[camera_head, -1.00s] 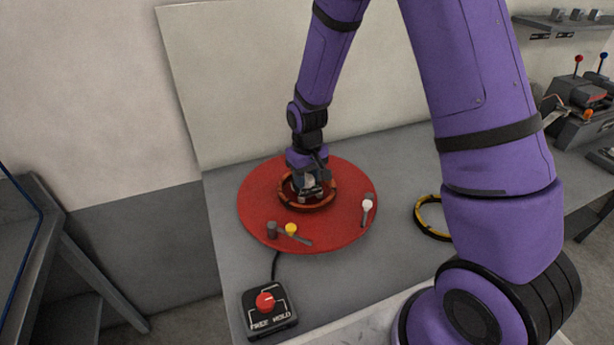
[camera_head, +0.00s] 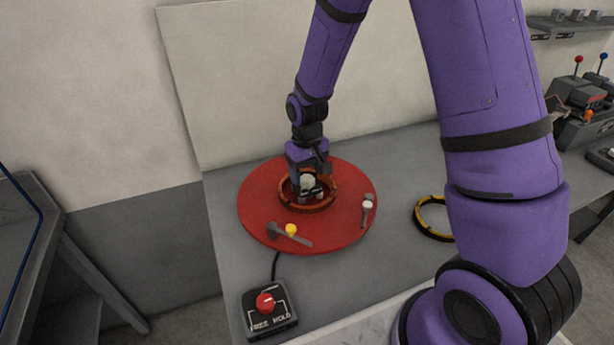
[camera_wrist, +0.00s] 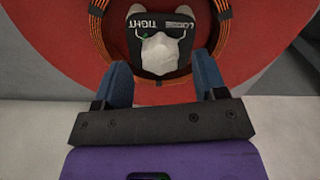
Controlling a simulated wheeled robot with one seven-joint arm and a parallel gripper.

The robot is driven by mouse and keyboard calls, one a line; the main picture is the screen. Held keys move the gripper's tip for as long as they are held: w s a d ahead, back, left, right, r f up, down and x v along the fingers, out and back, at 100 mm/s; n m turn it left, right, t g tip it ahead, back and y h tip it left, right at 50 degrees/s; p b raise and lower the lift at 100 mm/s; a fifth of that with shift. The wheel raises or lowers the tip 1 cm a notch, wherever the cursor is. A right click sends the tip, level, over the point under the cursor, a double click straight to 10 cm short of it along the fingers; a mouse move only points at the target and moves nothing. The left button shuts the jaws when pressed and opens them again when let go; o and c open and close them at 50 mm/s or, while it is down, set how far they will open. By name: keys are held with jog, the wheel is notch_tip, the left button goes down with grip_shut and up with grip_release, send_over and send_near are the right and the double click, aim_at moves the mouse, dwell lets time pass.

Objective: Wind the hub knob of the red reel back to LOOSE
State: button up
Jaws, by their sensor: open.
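The red reel (camera_head: 258,212) lies flat on the grey bench, with a copper coil ring (camera_head: 297,208) around its centre. The pale hub knob (camera_wrist: 160,54) stands inside the coil in the wrist view, on a black plate (camera_wrist: 135,22) lettered TIGHT and LOOSE. My gripper (camera_wrist: 163,82) is open, its two blue fingers apart at the near side of the knob, not around it. In the head view my gripper (camera_head: 313,190) is over the hub, with the knob (camera_head: 307,182) partly hidden.
A yellow-knobbed lever (camera_head: 291,230) and a white-knobbed lever (camera_head: 367,206) sit on the reel. A FREE/HOLD switch box (camera_head: 269,309) with a red knob stands in front. A yellow-black ring (camera_head: 431,217) lies to the right. Bare bench lies between reel and ring.

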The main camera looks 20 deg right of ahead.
aim_at(308, 178)
notch_tip(308, 178, up, 9)
dwell(0.3)
jog(key=shift+f, duration=0.1)
jog(key=s+d+r+m+t, duration=0.1)
jog(key=s+d+r, duration=0.1)
jog(key=s+r, duration=0.5)
jog(key=s+d+r+t, duration=0.2)
jog(key=s+r, duration=0.2)
jog(key=r, duration=0.5)
jog(key=s+d+r+t, duration=0.1)
jog(key=s+r, duration=0.2)
jog(key=s, duration=0.4)
jog(key=s+d+r+m+t, duration=0.1)
jog(key=s+d+r, duration=0.1)
jog(key=s, duration=0.6)
jog(key=shift+r, duration=0.7)
